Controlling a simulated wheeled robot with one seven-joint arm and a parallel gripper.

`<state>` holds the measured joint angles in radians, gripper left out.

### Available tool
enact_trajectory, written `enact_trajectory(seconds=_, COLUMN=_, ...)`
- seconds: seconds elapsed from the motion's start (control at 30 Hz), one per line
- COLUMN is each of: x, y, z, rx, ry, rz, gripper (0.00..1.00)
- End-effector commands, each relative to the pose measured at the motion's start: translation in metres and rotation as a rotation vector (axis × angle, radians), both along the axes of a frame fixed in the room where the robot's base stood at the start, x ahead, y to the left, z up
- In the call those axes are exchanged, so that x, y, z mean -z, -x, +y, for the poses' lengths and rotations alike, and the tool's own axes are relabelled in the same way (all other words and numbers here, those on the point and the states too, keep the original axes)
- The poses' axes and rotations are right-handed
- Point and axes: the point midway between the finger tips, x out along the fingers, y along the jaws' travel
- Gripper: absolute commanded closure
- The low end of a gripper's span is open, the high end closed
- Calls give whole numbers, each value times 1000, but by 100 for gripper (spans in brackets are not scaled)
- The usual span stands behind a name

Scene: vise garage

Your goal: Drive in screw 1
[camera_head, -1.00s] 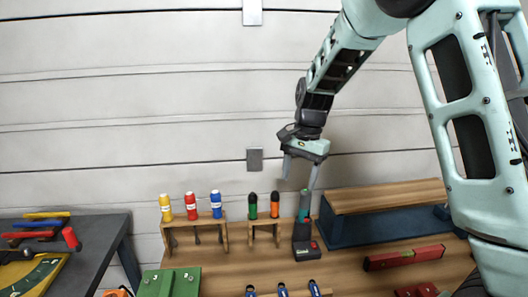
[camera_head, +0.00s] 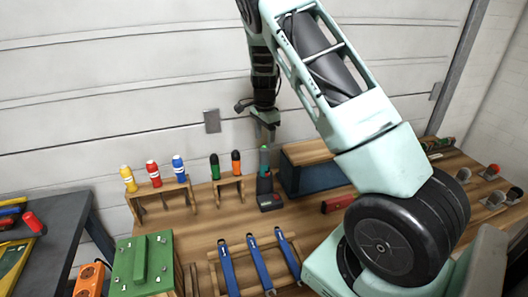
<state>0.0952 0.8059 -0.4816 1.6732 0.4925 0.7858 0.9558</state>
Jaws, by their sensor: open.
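A cordless driver (camera_head: 267,193) with a dark red-marked base and a teal upper part stands upright on the wooden workbench. My gripper (camera_head: 265,137) points down just above the driver's top. Its two fingers are apart with nothing between them. A small gap seems to separate the fingertips from the driver. A green block (camera_head: 143,266) with a raised upright piece sits at the bench's front left. I cannot make out screw 1 or any number on the block.
A wooden rack holds yellow, red and blue bottles (camera_head: 154,173); a smaller rack holds green and orange-handled tools (camera_head: 225,164). Several blue-handled tools (camera_head: 260,263) lie in front. A dark table (camera_head: 62,230) is at left.

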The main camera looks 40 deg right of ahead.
Motion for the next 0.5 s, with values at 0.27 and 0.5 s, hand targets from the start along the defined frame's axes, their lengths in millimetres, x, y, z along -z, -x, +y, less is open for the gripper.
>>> enact_trajectory(seconds=0.27, x=49, y=1, z=0, rx=1, ry=-1, rz=3, gripper=40)
enact_trajectory(seconds=0.5, x=74, y=0, z=0, rx=0, ry=0, rz=1, gripper=40)
